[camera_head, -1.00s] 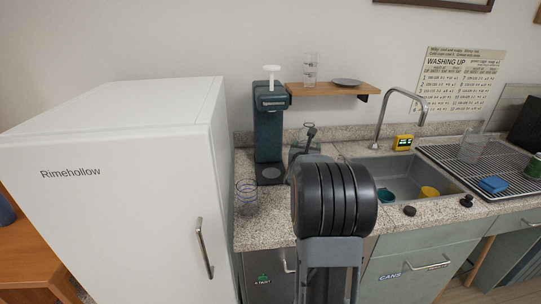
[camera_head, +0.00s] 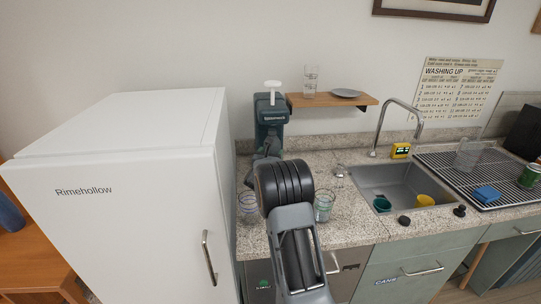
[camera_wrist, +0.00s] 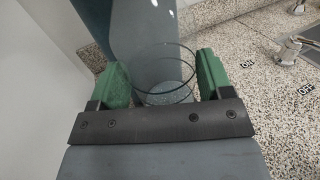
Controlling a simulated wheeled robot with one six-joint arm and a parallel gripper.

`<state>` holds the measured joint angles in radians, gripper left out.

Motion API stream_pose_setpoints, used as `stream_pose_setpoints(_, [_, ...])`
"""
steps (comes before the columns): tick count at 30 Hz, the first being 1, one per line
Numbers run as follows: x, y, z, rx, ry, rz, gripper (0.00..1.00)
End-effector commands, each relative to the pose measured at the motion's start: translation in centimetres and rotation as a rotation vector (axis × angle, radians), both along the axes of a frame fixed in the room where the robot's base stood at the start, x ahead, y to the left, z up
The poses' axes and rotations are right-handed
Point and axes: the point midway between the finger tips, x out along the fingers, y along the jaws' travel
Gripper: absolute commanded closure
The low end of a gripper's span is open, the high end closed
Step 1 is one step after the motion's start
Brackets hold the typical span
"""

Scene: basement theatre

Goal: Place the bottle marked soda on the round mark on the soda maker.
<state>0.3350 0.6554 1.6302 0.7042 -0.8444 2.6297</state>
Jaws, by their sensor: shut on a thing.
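The soda maker (camera_head: 271,110), a dark teal column with a white top knob, stands against the back wall.
The white fridge (camera_head: 130,170) borders the left. A wooden shelf (camera_head: 335,100) is above.

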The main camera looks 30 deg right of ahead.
Motion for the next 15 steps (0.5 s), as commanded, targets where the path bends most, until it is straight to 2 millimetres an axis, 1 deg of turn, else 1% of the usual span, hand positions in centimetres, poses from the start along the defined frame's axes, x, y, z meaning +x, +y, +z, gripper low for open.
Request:
stream_pose_setpoints(5, [0.0, -0.1, -1.2, -0.003, -0.004, -0.001, 0.72])
stream_pose_setpoints(15, [0.0, -0.1, -1.4, -0.002, -0.006, -0.001, 0.72])
